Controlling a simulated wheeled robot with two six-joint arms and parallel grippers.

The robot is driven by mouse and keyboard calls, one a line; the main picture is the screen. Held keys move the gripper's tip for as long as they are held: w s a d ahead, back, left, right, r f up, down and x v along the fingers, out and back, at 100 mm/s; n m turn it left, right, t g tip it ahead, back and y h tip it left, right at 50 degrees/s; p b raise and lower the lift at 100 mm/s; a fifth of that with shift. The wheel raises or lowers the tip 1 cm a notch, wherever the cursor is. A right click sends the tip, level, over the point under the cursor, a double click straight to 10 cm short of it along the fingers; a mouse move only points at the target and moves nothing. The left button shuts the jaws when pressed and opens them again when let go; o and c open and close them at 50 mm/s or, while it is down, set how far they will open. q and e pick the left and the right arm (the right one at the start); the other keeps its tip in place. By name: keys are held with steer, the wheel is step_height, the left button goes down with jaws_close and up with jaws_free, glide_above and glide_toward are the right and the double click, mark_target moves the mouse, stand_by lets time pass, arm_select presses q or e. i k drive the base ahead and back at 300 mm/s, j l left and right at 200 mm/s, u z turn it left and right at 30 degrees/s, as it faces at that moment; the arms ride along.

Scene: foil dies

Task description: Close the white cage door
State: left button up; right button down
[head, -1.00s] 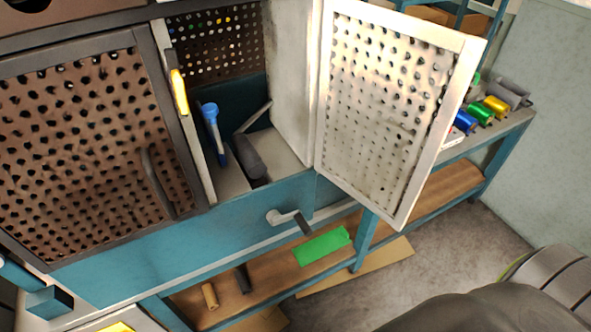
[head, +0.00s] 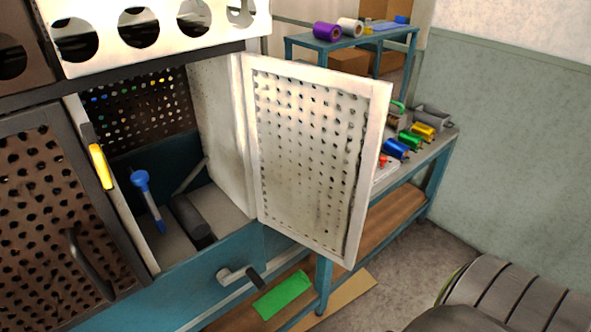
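The white cage door (head: 310,160) is a white frame with a perforated panel. It stands swung open to the right of the cage opening, hinged at the opening's right side. Inside the open cage (head: 225,135) are a blue-topped tool (head: 146,200) and a dark cylinder (head: 192,218). A yellow part (head: 101,166) sits on the left post of the opening. A grey arm of mine shows at the lower right, apart from the door. Neither gripper shows in the head view.
A dark perforated door (head: 60,215) covers the left bay. A crank handle (head: 240,276) sticks out below the opening. Colored rolls (head: 397,148) stand on the bench at right, with an upper shelf (head: 350,42) behind. Open floor (head: 400,265) lies at right.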

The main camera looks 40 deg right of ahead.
mark_target(278, 199)
steer(key=l+u, duration=0.2)
steer(key=l, duration=0.35)
steer(key=l+u, duration=0.2)
steer(key=l, duration=0.35)
steer(key=l+u, duration=0.25)
steer(key=l, duration=0.3)
steer(key=k+l+u, duration=0.2)
steer(key=l, duration=0.3)
steer(key=k+l+u, duration=0.2)
steer(key=l, duration=0.3)
steer(key=i+l, duration=0.05)
steer(key=i, duration=0.05)
